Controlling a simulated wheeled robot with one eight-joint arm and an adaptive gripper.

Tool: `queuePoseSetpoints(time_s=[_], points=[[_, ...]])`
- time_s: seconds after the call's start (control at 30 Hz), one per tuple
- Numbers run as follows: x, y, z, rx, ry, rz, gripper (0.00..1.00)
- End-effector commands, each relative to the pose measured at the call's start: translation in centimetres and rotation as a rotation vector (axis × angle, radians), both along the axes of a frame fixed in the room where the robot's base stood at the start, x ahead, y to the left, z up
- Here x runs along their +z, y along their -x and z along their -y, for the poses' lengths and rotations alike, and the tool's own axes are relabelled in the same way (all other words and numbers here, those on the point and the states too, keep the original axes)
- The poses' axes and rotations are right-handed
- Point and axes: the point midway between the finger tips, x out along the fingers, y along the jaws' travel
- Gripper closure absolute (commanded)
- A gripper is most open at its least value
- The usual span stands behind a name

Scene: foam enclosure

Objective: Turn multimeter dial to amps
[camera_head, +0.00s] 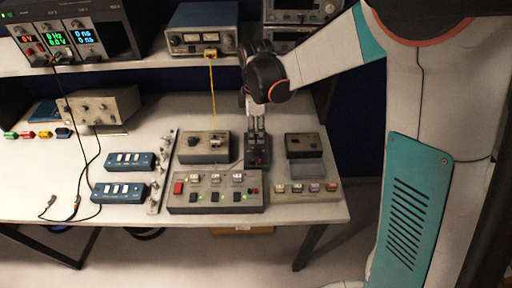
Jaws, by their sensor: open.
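My gripper (257,129) points down over the right half of the bench, its fingers just above or at a small dark upright device (258,164). The fingers cover the upper part of this device, so I cannot see a dial on it. It may be the multimeter, but it is too small to tell. I cannot tell whether the fingers touch it. A grey box with a knob-like part on top (204,147) stands to its left.
A grey panel with lit switches (216,207) lies in front. A dark box (304,145) stands to the right. Blue switch boxes (118,192) and loose black cables (76,200) lie left. Instruments, including a blue analog meter (201,38), fill the shelf above.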

Motion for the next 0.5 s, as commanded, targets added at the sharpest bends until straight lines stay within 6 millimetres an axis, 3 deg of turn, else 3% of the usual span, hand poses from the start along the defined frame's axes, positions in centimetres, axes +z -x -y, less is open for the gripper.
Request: queuePoseSetpoints(time_s=[0.2, 0.5], points=[[-4.6, 0.0, 0.0, -0.001, 0.000, 0.000, 0.56], [-8.3, 0.0, 0.0, -0.001, 0.000, 0.001, 0.56]])
